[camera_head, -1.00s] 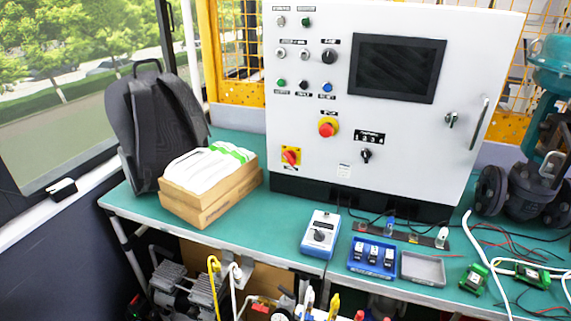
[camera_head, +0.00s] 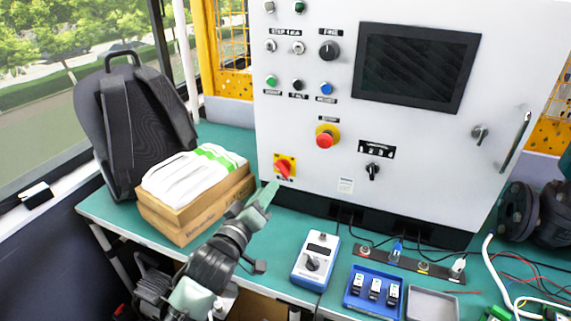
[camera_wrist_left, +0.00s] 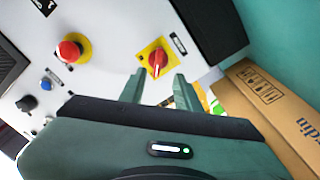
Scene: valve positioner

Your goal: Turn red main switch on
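The red main switch (camera_head: 283,168) is a red rotary knob on a yellow square plate, low on the left of the white control cabinet (camera_head: 330,205). In the left wrist view the red switch (camera_wrist_left: 157,59) shows just beyond the fingertips, with its handle slanted in the picture. My left gripper (camera_head: 266,190) reaches up from below, just below and left of the switch. In the left wrist view my left gripper (camera_wrist_left: 158,88) is open with nothing between its fingers, and I see no contact with the knob. My right gripper is out of view.
A cardboard box (camera_head: 190,212) with white packages stands left of my left arm, with a dark backpack (camera_head: 130,130) behind it. A red emergency button (camera_head: 325,138) sits right of and above the switch. A handheld meter (camera_head: 316,258) and blue tray (camera_head: 374,290) lie on the green bench.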

